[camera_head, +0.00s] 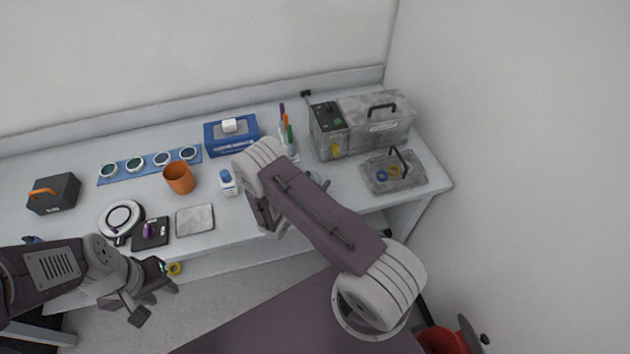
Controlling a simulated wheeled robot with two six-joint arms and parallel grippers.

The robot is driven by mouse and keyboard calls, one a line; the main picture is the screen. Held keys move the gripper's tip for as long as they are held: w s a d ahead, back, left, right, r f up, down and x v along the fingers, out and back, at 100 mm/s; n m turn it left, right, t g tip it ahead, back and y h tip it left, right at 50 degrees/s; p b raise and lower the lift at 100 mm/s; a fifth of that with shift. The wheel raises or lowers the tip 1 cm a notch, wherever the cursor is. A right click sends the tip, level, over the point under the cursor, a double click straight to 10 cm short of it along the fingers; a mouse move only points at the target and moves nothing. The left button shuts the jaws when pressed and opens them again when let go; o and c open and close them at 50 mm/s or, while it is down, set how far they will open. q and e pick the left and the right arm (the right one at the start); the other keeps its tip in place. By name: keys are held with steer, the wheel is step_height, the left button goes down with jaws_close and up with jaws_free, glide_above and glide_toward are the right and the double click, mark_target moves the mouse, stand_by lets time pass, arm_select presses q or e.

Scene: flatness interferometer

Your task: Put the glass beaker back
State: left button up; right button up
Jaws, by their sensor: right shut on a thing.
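My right gripper (264,212) is over the bench's front middle, largely hidden under its own arm. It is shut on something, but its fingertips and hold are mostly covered. A small pale, glassy shape (319,180) shows at the arm's right edge and may be the glass beaker; its outline is too hidden to be sure. No other glass beaker is clearly in view. My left gripper (156,302) is in front of the bench at the lower left, its fingers apart and nothing visible between them.
The bench holds a black box (54,193), a blue strip with round pieces (149,166), an orange cup (179,178), a white bottle (227,183), a blue box (231,135), a grey instrument (377,124) and a grey tray (393,172). A wall bounds the right.

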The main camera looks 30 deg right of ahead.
steer(key=shift+s+f, duration=0.1)
steer(key=shift+f, duration=0.1)
steer(key=o, duration=1.5)
steer(key=shift+r, duration=0.15)
steer(key=shift+a+r, duration=0.1)
steer(key=shift+r, duration=0.1)
steer(key=b+v, duration=0.1)
steer(key=v, duration=1)
steer(key=shift+s+a+r, duration=0.15)
steer(key=shift+s+a, duration=0.05)
steer(key=shift+a, duration=0.1)
